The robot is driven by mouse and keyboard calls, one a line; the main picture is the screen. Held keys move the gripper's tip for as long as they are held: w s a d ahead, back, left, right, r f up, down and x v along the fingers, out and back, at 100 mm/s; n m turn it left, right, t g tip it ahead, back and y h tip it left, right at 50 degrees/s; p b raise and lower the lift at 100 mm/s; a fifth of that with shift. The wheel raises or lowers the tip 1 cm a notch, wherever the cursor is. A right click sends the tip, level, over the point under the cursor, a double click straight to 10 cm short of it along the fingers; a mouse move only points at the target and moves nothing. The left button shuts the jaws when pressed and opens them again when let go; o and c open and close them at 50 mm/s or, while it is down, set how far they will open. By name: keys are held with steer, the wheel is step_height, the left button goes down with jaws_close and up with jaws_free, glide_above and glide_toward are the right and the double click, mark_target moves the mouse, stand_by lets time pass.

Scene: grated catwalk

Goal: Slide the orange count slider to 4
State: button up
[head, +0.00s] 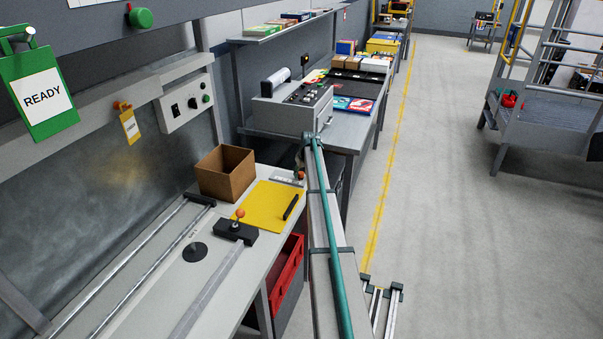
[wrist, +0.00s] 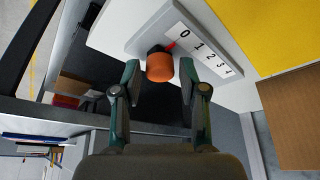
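The orange slider knob (wrist: 160,68) shows in the wrist view at the 0 end of a white scale plate (wrist: 205,45) marked 0 to 4. A small red pointer (wrist: 171,46) beside the knob points at the 0. My gripper (wrist: 159,64) is open, with one finger on each side of the knob and a narrow gap on both sides. In the head view the orange knob (head: 301,175) sits at the right end of the scale plate (head: 284,178), by the bench's far edge. My gripper is mostly hidden there behind my arm.
A brown box (head: 225,173) and a yellow sheet (head: 268,205) with a black bar (head: 291,207) lie near the plate. A second orange ball (head: 240,213) stands on a black block (head: 236,231). A red crate (head: 285,272) is under the bench.

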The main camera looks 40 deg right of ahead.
jaws_close()
steer(key=b, duration=0.2)
glide_toward(280, 173)
steer(key=x, duration=0.5)
steer(key=shift+w+f, duration=0.15)
steer(key=shift+w, duration=0.05)
steer(key=shift+o, duration=2)
jaws_free()
steer(key=shift+s, duration=0.1)
steer(key=d+v, duration=0.1)
steer(key=v, duration=1.1)
steer(key=shift+a, duration=0.5)
